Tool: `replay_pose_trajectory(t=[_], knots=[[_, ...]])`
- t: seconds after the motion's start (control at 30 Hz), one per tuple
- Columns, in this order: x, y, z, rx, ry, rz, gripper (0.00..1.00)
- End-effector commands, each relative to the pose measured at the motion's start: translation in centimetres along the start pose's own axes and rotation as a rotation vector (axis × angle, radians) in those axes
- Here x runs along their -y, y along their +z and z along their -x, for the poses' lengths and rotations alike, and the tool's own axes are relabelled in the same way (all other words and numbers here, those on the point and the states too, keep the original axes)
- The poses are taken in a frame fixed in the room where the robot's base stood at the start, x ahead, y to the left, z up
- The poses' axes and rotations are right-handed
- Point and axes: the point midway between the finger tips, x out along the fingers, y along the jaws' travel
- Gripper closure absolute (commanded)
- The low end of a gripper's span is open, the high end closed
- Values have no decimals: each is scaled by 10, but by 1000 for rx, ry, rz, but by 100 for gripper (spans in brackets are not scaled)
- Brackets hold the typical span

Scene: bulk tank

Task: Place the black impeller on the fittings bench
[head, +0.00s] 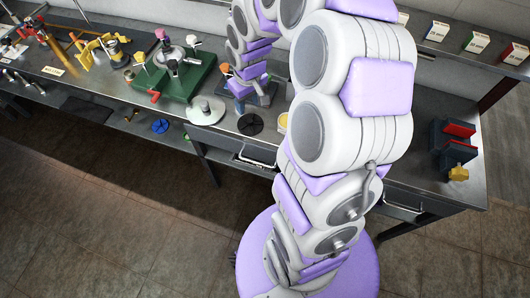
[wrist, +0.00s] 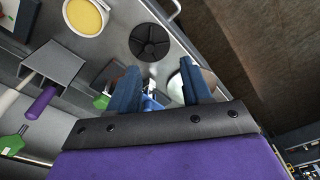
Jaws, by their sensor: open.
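The black impeller (head: 250,124), a flat spoked disc, lies on a grey metal bench (head: 222,140) near its front edge. It also shows whole in the wrist view (wrist: 149,42), beyond my fingertips. My gripper (wrist: 160,66) is open, with its two blue-grey fingers apart and no impeller between them. It is above the bench, and the impeller is apart from the fingers. In the head view my arm covers part of the bench. I cannot tell whether this bench is the fittings bench.
A pale disc (head: 206,110) and a green base with a valve-like device (head: 175,76) stand left of the impeller. A yellow-filled round dish (wrist: 84,17) is near it. A vise with red jaws (head: 455,140) stands at the right end. The floor in front is clear.

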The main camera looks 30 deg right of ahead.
Motion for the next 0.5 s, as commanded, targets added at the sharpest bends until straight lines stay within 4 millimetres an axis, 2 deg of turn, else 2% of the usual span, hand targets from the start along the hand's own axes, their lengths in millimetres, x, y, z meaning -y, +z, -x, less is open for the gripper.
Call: replay_pose_trajectory(t=[0.03, 0.2, 0.37, 0.5], knots=[[14, 11, 16, 7, 2, 8, 51], [54, 61, 57, 63, 4, 12, 51], [85, 115, 86, 120, 9, -2, 51], [106, 167, 106, 165, 12, -25, 51]])
